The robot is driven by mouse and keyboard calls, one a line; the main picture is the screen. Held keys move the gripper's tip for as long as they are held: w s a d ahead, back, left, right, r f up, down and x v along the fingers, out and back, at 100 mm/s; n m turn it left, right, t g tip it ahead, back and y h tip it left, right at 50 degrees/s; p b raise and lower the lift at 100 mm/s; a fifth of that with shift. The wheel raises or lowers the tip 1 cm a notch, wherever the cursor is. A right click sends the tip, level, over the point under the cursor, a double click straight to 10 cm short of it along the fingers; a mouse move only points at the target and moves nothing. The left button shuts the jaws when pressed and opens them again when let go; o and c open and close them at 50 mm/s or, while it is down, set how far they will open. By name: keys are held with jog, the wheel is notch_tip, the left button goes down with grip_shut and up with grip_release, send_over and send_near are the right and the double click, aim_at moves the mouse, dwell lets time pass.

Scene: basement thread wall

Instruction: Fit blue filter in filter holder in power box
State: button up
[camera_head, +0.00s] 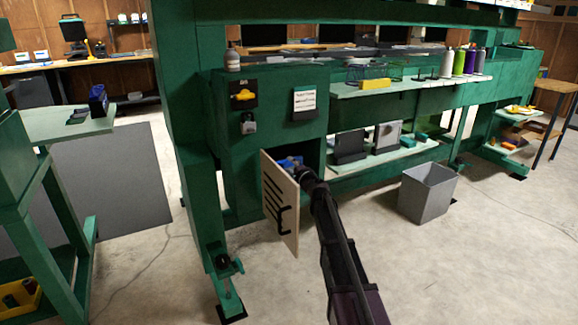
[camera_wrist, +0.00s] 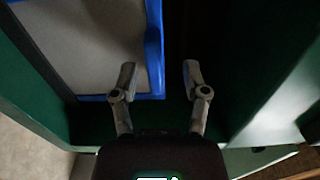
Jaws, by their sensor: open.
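The blue filter (camera_wrist: 154,50), a blue frame around a grey panel, fills the upper left of the wrist view. A small blue part of it (camera_head: 289,161) shows in the head view inside the dark opening of the green power box (camera_head: 311,158). My gripper (camera_wrist: 160,74) is open. The filter's right rim appears between its two fingers, with the left finger over the grey panel; contact cannot be told. I cannot make out the filter holder.
The box's pale door (camera_head: 279,205) stands open, with black handle-like bars, close to the left of my arm. A grey bin (camera_head: 427,192) stands on the floor to the right. Green shelves with bottles (camera_head: 459,62) are at the right. The floor in front is clear.

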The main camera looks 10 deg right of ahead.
jog(key=v, duration=1)
jog(key=shift+s, duration=0.3)
jog(key=shift+r, duration=0.1)
